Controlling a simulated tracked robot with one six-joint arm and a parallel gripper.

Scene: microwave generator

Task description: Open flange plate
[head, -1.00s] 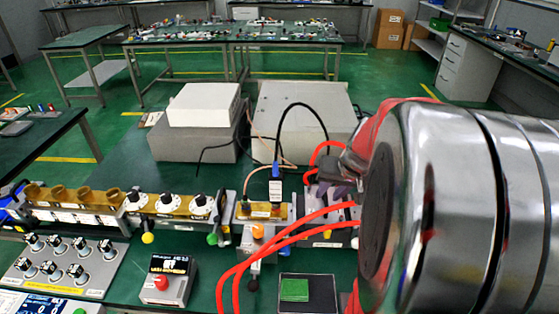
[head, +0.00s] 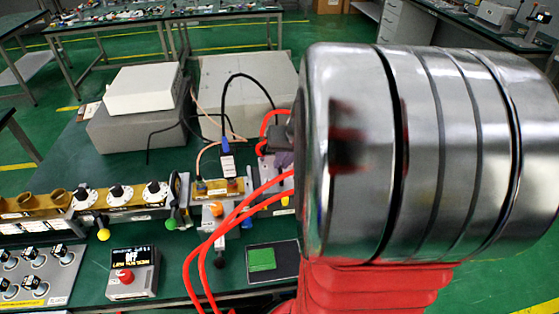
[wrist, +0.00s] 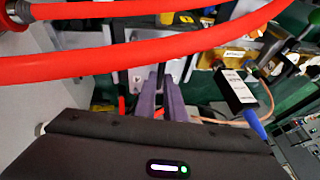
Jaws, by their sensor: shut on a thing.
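In the wrist view my gripper (wrist: 161,99) has two purple fingers close together, pointing away from the camera. They are shut on a small part at a light grey plate (wrist: 137,78), which looks like the flange plate. The fingers cover most of the held part, so I cannot tell its shape or how far the plate is open. In the head view only a bit of my gripper shows, at the left edge of my large silver arm link, which hides much of the right side. The brass waveguide piece (head: 221,188) is just left of the gripper there.
Red hoses (head: 238,205) curve in front of the work area and cross the upper wrist view (wrist: 110,60). A blue-ended cable connector (wrist: 238,92) stands close to the fingers' right. A control box (head: 131,274), a knob panel (head: 38,272) and a dark tray (head: 283,256) lie nearer.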

